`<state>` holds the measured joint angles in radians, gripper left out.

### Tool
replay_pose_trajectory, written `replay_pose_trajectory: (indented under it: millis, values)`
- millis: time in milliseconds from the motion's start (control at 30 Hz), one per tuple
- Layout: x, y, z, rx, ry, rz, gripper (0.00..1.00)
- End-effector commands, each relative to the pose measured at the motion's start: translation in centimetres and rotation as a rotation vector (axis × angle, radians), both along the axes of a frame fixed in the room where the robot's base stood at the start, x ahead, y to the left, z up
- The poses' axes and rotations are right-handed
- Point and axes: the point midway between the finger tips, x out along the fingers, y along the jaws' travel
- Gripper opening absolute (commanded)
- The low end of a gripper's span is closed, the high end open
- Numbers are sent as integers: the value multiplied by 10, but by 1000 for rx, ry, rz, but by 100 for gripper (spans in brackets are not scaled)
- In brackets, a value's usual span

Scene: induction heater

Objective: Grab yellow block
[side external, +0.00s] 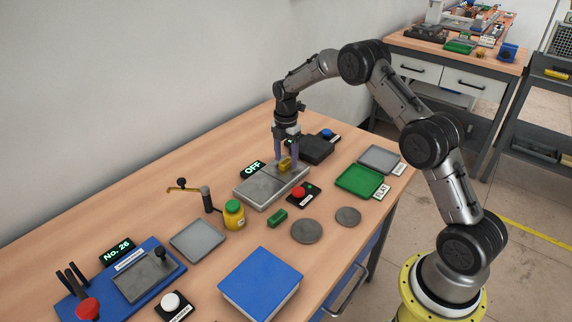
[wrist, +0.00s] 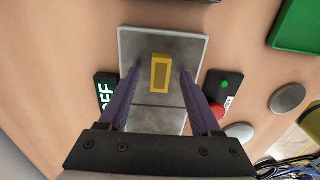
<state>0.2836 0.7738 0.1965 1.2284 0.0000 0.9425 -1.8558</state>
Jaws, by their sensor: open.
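The yellow block (side external: 286,164) sits on the grey metal plate of the heater (side external: 262,188) in the side view. In the wrist view the yellow block (wrist: 160,73) lies on the grey plate (wrist: 133,45), between and a little beyond the two purple fingertips. My gripper (side external: 287,158) is open above the plate, with its fingers on either side of the block. The gripper also shows in the wrist view (wrist: 159,75), with clear gaps between each finger and the block. I cannot tell whether the fingertips touch the plate.
A display reading OFF (side external: 253,169) stands beside the heater. A box with a red button (side external: 299,191) is at its front right. A black box (side external: 312,149) is close behind. A green tray (side external: 360,181), a yellow jar (side external: 234,214) and a green block (side external: 277,218) are nearby.

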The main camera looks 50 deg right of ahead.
Motion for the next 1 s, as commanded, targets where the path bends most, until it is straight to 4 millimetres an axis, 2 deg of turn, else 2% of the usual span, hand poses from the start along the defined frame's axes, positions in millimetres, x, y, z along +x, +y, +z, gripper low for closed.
replay_pose_trajectory:
  millis: [100,300,667,1000]
  values:
    - [0,0,-6,0,0,0,65]
    - [0,0,-6,0,0,0,65]
    - [0,0,-6,0,0,0,0]
    - [0,0,-5,0,-2,0,0]
